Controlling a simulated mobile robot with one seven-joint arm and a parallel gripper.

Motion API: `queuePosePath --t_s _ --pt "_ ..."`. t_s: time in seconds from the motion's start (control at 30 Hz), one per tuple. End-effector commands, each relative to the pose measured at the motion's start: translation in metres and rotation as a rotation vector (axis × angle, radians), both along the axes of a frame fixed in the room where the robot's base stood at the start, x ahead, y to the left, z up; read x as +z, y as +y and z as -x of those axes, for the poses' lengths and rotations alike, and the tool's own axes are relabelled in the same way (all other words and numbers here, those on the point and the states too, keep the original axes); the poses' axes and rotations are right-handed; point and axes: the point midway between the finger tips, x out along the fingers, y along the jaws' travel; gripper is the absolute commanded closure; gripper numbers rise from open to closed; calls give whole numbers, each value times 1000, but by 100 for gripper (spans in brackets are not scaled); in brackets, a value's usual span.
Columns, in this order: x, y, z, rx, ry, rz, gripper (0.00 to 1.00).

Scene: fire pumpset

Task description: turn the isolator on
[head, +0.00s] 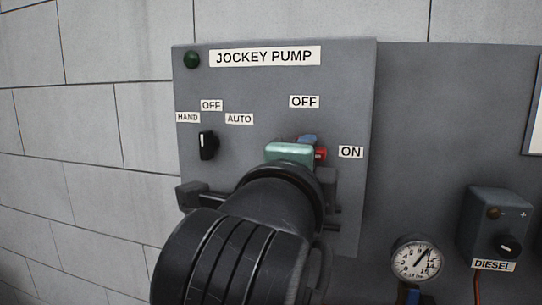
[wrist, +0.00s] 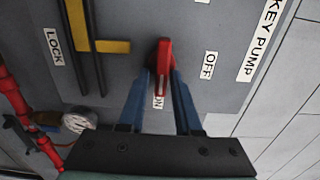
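The isolator's red handle (wrist: 164,68) is on the grey jockey pump panel (wrist: 120,18). In the wrist view it points toward the ON label (wrist: 158,102), away from the OFF label (wrist: 208,65). My gripper (wrist: 163,82) has its two blue fingers on either side of the handle, close against it, and looks shut on it. In the head view a small part of the red handle (head: 321,153) shows beside my gripper (head: 308,140), to the left of the ON label (head: 350,152). My arm hides the rest of the isolator there.
A black selector knob (head: 208,145) and a green lamp (head: 191,60) are left on the panel. A pressure gauge (head: 416,260) and a diesel switch box (head: 494,225) are at lower right.

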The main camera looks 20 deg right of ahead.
Motion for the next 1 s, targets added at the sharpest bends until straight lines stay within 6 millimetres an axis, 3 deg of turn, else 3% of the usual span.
queuePosePath --t_s 0.47,1.0 --pt "1 1 7 -7 -5 2 51" --pt "-2 60 94 -2 -9 0 51"
